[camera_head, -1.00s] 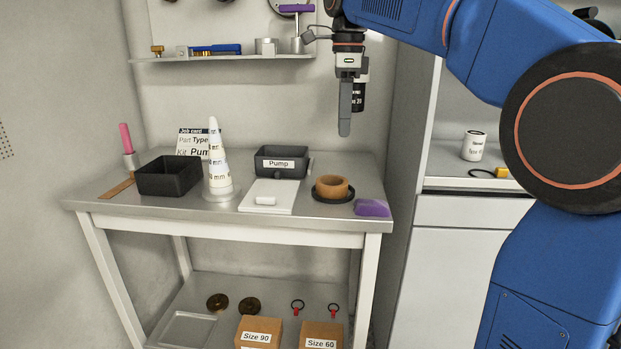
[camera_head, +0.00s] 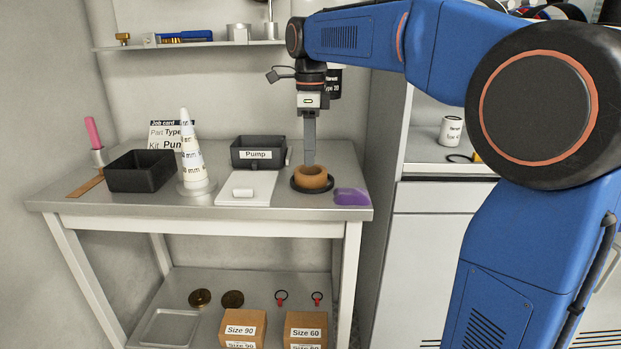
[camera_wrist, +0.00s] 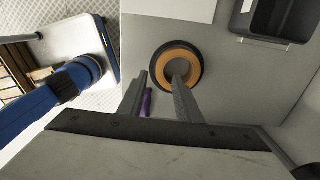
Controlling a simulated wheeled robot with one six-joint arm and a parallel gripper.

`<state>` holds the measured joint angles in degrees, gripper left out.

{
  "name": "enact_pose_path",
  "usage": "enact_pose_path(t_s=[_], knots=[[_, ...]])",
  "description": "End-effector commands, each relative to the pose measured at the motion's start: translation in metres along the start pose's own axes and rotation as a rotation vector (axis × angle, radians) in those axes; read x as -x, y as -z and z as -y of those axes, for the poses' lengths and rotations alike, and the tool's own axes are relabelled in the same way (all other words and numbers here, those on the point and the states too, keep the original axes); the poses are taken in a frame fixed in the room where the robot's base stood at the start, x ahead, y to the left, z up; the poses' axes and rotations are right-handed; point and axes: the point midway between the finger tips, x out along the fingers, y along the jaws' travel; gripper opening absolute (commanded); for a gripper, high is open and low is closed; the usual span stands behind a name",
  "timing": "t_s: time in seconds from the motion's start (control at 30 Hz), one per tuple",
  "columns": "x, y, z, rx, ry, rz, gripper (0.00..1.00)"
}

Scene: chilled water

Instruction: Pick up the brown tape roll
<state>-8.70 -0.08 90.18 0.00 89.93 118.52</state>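The brown tape roll (camera_head: 311,182) lies flat in a shallow black round dish (camera_head: 297,187) at the right part of the workbench. In the wrist view the roll shows as an orange-brown ring (camera_wrist: 177,51) inside the dark dish rim. My gripper (camera_head: 309,163) points straight down at the roll. In the wrist view its two fingers (camera_wrist: 160,76) are apart, with nothing clearly held between them. One fingertip overlaps the roll's hole and the other appears left of the roll, outside it. I cannot tell whether either finger touches the roll.
A bin labelled Pump (camera_head: 258,154) stands behind. A white cone (camera_head: 193,160) and a black bin (camera_head: 140,176) stand farther left.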

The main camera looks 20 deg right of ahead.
Motion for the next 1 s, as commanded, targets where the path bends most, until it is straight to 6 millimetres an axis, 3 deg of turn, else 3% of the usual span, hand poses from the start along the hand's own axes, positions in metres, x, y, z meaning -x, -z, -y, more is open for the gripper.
enact_pose_path(t_s=[0.17,0.5,0.83,0.97,1.0], knots=[[-0.009,0.000,-0.001,0.000,-0.001,-0.001,0.31],[-0.050,-0.001,-0.002,0.000,0.000,0.000,0.31],[-0.057,-0.001,-0.002,0.000,0.001,0.000,0.31],[-0.057,-0.001,-0.002,0.000,0.001,0.000,0.03],[-0.057,-0.001,-0.002,0.000,0.001,0.000,0.00]])
